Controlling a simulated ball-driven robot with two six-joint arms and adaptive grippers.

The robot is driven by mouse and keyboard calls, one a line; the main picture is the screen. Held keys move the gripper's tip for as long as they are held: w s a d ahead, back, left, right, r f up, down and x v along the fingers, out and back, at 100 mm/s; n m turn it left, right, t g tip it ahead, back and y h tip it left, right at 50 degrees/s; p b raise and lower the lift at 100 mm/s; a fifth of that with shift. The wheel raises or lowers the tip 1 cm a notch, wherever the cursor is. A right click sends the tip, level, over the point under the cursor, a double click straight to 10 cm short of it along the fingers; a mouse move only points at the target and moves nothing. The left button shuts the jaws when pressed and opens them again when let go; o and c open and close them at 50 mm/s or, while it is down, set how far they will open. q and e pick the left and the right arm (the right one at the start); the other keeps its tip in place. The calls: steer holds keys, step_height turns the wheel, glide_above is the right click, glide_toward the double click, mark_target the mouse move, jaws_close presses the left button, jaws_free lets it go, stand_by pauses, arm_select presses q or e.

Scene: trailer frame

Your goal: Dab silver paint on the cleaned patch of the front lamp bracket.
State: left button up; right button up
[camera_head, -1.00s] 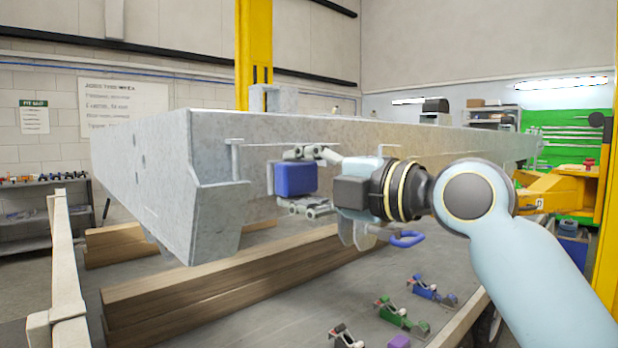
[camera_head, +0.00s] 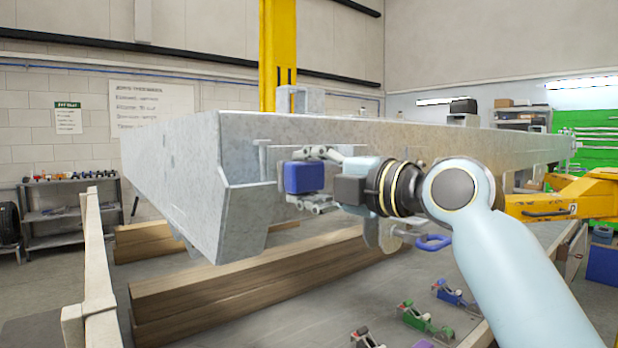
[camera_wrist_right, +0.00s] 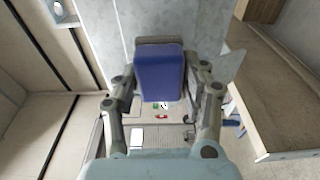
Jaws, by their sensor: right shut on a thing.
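My right gripper (camera_head: 312,180) is shut on a blue block (camera_head: 303,177), held beside the grey trailer frame (camera_head: 180,190) near its front corner. In the right wrist view the gripper (camera_wrist_right: 163,88) has its fingers on both sides of the blue block (camera_wrist_right: 160,72). A small thin bracket (camera_head: 262,158) stands on the frame's side just left of the block; it looks like the front lamp bracket. A gap shows between them in the picture, but depth is hard to tell. No cleaned patch or silver paint can be made out. My left gripper is not in view.
Timber beams (camera_head: 240,280) lie below the frame. Clamp-like tools with green (camera_head: 425,320) and blue (camera_head: 455,295) parts lie on the grey surface at lower right. A blue loop (camera_head: 434,243) shows below my wrist. A yellow post (camera_head: 277,50) stands behind.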

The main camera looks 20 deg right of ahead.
steer(key=shift+w+d, duration=0.1)
steer(key=shift+w+d+b, duration=0.15)
steer(key=shift+d+b, duration=0.1)
steer(key=shift+b, duration=0.1)
steer(key=shift+w+d+b, duration=1.05)
steer(key=shift+d+b, duration=0.6)
steer(key=shift+d, duration=1.3)
steer(key=shift+s+a, duration=0.3)
steer(key=shift+a, duration=0.8)
steer(key=shift+s+a, duration=0.35)
steer(key=shift+a, duration=0.8)
steer(key=shift+s+a, duration=0.3)
steer(key=shift+a, duration=0.8)
steer(key=shift+d, duration=0.1)
